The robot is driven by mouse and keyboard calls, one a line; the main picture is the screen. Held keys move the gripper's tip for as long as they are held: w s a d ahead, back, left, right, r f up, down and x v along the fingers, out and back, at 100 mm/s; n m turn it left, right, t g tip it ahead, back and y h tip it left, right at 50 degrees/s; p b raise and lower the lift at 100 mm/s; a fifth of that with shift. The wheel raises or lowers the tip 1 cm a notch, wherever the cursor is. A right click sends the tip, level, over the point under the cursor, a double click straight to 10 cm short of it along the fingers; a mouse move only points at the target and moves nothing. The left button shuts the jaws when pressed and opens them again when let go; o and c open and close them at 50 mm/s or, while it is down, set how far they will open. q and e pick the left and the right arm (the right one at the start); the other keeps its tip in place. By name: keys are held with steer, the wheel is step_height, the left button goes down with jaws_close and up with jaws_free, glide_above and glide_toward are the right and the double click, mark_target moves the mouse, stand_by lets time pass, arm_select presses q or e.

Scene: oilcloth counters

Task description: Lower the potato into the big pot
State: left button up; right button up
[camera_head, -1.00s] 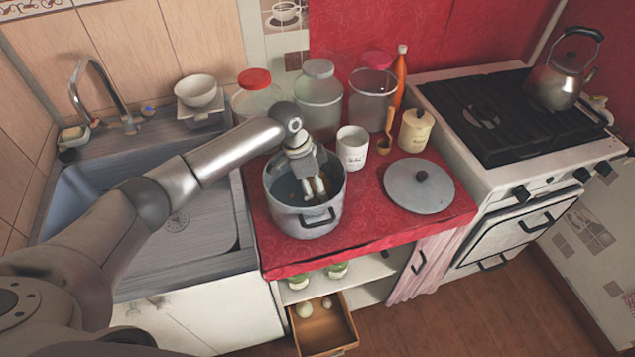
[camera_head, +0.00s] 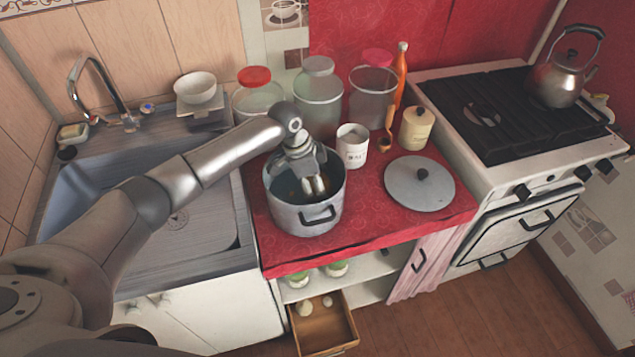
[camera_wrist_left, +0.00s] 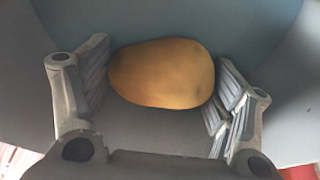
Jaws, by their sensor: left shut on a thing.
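The big pot (camera_head: 307,217) is a grey metal pot with black handles, standing open on the red counter. My left gripper (camera_head: 315,186) reaches down into its mouth from above. In the left wrist view, the yellow-brown potato (camera_wrist_left: 161,73) sits between the two fingers of the left gripper (camera_wrist_left: 163,90), which are shut on it. The grey inner wall of the pot surrounds the potato in that view. In the head view the potato is mostly hidden by the gripper, and I cannot tell whether it touches the pot's bottom. My right gripper is not in view.
A grey lid (camera_head: 420,186) lies flat to the right of the pot, and a white mug (camera_head: 352,147) stands close to its rim. Several glass jars (camera_head: 318,98) stand behind. An open drawer (camera_head: 325,328) juts out below the counter. The sink (camera_head: 185,215) is at left.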

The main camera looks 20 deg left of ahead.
arm_select(q)
steer(key=shift+f+b, duration=1.2)
steer(key=shift+f, duration=0.95)
stand_by(0.7)
steer(key=o, duration=1.1)
steer(key=shift+r, duration=0.1)
